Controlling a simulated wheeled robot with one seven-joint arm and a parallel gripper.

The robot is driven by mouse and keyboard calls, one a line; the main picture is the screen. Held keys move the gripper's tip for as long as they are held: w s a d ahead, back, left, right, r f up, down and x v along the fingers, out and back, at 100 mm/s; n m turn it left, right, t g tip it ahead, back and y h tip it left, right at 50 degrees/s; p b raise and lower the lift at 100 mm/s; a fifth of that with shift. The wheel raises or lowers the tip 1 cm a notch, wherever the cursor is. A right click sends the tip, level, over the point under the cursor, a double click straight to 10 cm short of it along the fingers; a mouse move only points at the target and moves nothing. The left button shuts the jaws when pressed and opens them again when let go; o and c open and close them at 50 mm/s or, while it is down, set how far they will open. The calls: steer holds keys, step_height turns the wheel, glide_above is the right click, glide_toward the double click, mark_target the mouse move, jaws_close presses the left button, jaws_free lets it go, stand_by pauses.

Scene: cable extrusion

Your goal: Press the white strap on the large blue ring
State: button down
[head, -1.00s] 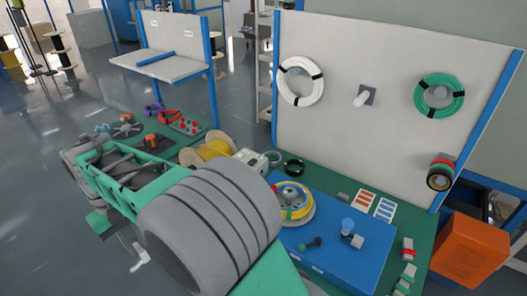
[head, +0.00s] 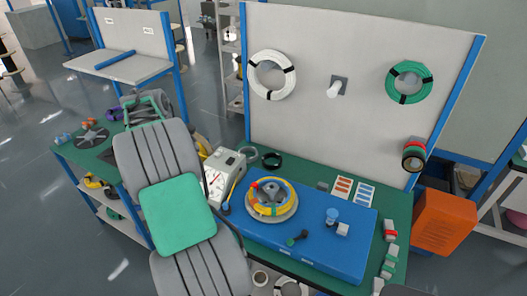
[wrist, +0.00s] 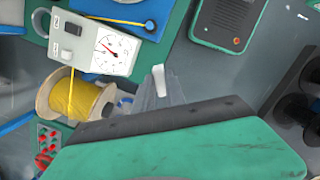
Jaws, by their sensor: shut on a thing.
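In the wrist view my gripper (wrist: 160,92) is shut on a small white strip, which looks like the white strap (wrist: 158,76); its upper end sticks out from the fingertips. The strip is held clear, with the dark floor behind it. In the head view my gripper is hidden behind my arm. I cannot make out a whole large blue ring in either view. A blue curved piece (wrist: 15,125) shows at the left edge of the wrist view, but I cannot tell what it is.
A meter box (head: 222,172) stands beside the blue platform (head: 330,255), which carries a yellow coil (head: 272,208). A yellow spool (wrist: 85,105) sits by the meter. A white ring (head: 254,84) and a green ring (head: 395,92) hang on the panel, with a bare peg (head: 335,90) between them.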

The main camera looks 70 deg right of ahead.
steer(key=s+d+f+n, duration=0.2)
steer(key=s+d, duration=1)
steer(key=d, duration=0.3)
steer(key=n+b, duration=0.3)
steer(key=b, duration=0.1)
glide_above(289, 182)
steer(key=shift+t+h, duration=0.3)
step_height(289, 182, down, 10)
steer(key=shift+f, duration=0.1)
steer(key=shift+w, duration=0.1)
steer(key=shift+d+p, duration=0.2)
steer(key=shift+p, duration=0.4)
steer(key=shift+f+b, duration=0.5)
steer(key=shift+f, duration=0.95)
steer(key=shift+f, duration=0.5)
steer(key=shift+a+f, duration=0.1)
steer(key=shift+f, duration=0.15)
